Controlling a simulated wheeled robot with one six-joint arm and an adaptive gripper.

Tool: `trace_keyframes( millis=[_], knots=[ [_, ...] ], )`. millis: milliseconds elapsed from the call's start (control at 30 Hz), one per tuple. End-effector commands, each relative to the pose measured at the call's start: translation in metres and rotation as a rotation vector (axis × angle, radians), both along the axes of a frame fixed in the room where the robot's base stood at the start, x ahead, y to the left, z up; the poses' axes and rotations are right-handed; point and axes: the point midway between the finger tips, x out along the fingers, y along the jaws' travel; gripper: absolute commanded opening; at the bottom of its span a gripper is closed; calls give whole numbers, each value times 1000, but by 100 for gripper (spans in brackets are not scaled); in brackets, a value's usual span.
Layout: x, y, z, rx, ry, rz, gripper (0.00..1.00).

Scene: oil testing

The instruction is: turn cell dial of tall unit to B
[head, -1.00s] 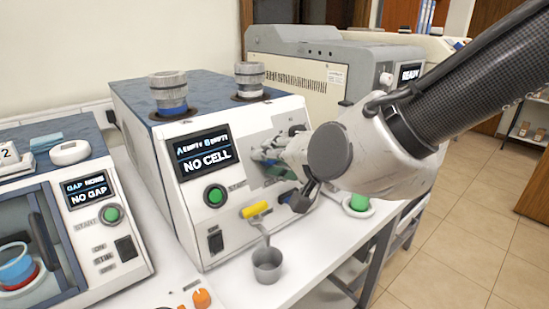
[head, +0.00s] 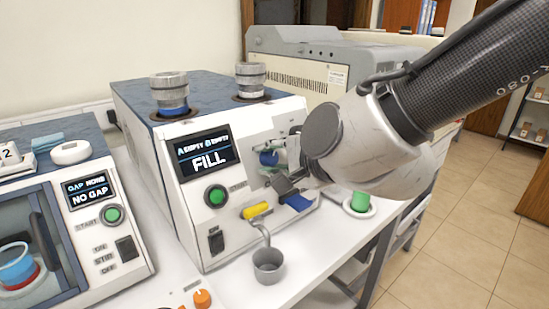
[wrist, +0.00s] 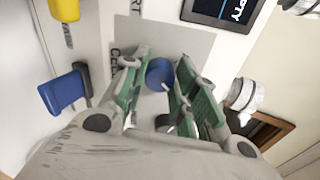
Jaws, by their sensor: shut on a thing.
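The tall unit (head: 150,105) has two grey cups on top, and its screen (head: 202,152) reads "A EMPTY B EMPTY" and "FILL". Its cell dial is a round blue knob (head: 268,158) on a grey panel at the right of its front. In the wrist view the dial (wrist: 160,73) sits between the green pads of my gripper (wrist: 163,85), which is shut on it. In the head view my gripper (head: 283,168) reaches the panel from the right. The dial's marks and pointer are too hidden or small to read.
Below the dial are a yellow lever (head: 256,210) and a blue lever (head: 298,202). A grey beaker (head: 268,263) stands under the spout. A green start button (head: 216,196) is left of the panel. A green cup (head: 359,201) stands on a white dish to the right.

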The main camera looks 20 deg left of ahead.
Motion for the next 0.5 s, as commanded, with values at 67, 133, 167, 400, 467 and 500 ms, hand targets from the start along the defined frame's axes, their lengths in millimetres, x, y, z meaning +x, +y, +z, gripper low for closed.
trace_keyframes(
  millis=[67, 133, 167, 400, 467, 500],
  knots=[
    [-1, -1, -2, -2, 7, -1, 5],
    [-1, -1, -2, -1, 8, -2, 5],
    [-1, -1, -2, -1, 8, -2, 5],
    [-1, -1, -2, -2, 8, -1, 5],
    [-1, -1, -2, -1, 8, -1, 38],
    [-1, 0, -2, -1, 8, -1, 45]
  ],
)
